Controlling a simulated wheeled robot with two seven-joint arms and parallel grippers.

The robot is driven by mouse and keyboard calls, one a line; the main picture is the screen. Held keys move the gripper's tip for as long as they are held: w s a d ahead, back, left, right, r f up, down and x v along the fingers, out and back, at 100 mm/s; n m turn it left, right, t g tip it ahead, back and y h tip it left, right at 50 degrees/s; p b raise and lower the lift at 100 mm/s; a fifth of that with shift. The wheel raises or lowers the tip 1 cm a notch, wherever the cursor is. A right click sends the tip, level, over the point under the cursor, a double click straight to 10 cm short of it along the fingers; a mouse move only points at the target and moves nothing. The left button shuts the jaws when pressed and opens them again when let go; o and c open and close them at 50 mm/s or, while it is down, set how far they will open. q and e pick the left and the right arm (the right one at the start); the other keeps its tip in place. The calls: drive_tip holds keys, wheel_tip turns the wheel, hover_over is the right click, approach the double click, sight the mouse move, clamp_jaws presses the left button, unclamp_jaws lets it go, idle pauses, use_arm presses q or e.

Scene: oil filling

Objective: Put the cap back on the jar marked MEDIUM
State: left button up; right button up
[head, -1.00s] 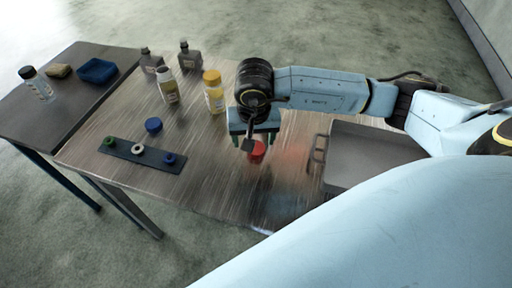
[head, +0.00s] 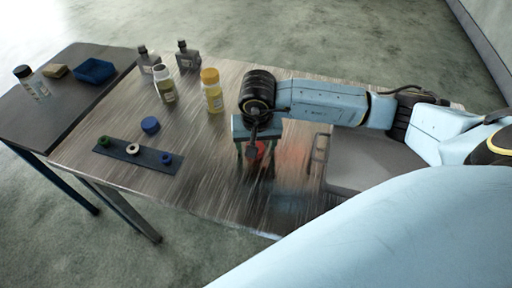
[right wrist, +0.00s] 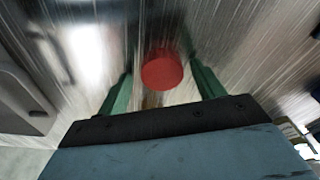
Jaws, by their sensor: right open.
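A red cap (head: 258,151) lies on the metal table, partly hidden by my right gripper (head: 255,150). In the right wrist view the red cap (right wrist: 162,70) shows between the green fingers of my right gripper (right wrist: 162,80), which are open and apart from it. A jar with a yellow cap (head: 211,92) stands behind to the left. A jar with a white top (head: 164,85) stands beside it. Their labels are too small to read, so I cannot tell which is marked MEDIUM. A blue cap (head: 150,125) lies in front of them. My left gripper is not in view.
Two grey bottles (head: 148,60) (head: 187,57) stand at the back. A dark strip (head: 120,148) with small rings lies at front left. A grey tray (head: 365,165) is to the right. The side table holds a black-capped bottle (head: 30,82), a sponge (head: 56,71) and a blue tray (head: 95,71).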

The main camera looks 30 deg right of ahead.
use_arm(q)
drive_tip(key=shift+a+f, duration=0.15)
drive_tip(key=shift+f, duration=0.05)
use_arm(e)
drive_tip(key=shift+f, duration=0.25)
drive_tip(key=c, duration=1)
